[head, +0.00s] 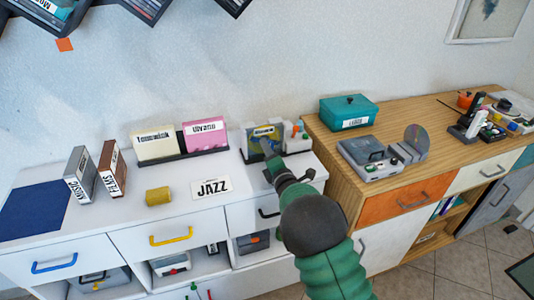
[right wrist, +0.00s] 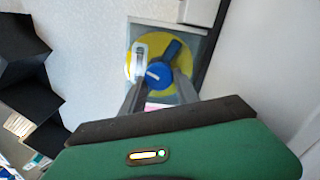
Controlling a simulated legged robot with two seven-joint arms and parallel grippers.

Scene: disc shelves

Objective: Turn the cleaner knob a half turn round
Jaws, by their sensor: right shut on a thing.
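The cleaner (head: 262,131) stands at the right end of the white cabinet top, with a picture-like front panel. In the right wrist view its round blue knob (right wrist: 158,75) sits on a yellow disc (right wrist: 150,37), with a dark blue bar (right wrist: 173,50) pointing up and right. A pale upright piece (right wrist: 140,60) lies just left of the knob. My right gripper (head: 268,155) reaches to the cleaner's front. In the right wrist view its two fingers (right wrist: 159,86) are on either side of the knob, shut on it. The gripper hides the knob in the head view. My left gripper is not in view.
A cream box (head: 154,143) and pink box (head: 204,134) stand left of the cleaner. A wooden cabinet with a teal box (head: 349,112) and grey player (head: 368,158) stands to the right.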

